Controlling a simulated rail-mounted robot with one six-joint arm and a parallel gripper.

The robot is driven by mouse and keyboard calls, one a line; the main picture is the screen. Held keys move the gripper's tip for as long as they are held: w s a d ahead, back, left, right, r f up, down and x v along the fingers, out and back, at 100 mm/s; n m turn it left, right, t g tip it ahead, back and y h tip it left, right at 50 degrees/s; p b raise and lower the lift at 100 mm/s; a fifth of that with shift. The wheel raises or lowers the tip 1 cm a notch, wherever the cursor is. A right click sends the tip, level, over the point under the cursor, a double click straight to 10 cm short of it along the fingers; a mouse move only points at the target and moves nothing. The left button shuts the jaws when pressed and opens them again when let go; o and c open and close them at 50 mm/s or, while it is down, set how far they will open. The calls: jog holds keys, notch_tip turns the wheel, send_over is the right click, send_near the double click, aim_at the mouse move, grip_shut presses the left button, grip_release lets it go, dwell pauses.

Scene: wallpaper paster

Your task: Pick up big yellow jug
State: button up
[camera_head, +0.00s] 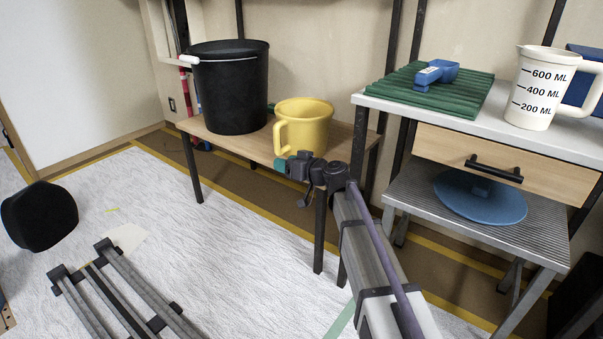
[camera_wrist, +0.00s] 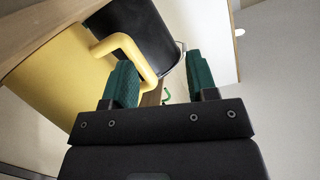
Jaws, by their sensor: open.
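The big yellow jug (camera_head: 303,127) stands upright on a low wooden bench, its handle facing left and toward me. My gripper (camera_head: 292,165) is in front of the jug, low near its handle and the bench's front edge. In the wrist view the jug (camera_wrist: 62,82) fills the left side. Its handle (camera_wrist: 133,52) reaches toward the gap between the green fingers of my gripper (camera_wrist: 163,82). The fingers are apart and hold nothing. The handle's lower end lies close to the left finger; I cannot tell whether they touch.
A black bucket (camera_head: 232,95) stands left of the jug on the wooden bench (camera_head: 232,145). At right, a table (camera_head: 430,110) holds a white measuring jug (camera_head: 541,88) and a blue tool (camera_head: 436,75) on a green ridged mat (camera_head: 472,85). Open floor lies at left.

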aim_at(279, 137)
jog(key=w+d+r+n+t+h+p, duration=0.1)
jog(key=w+d+r+t, duration=0.1)
jog(key=w+r+t, duration=0.15)
jog(key=x, duration=1)
jog(key=shift+w+r, duration=0.2)
jog(key=shift+w, duration=0.1)
jog(key=shift+s, duration=0.1)
grip_shut()
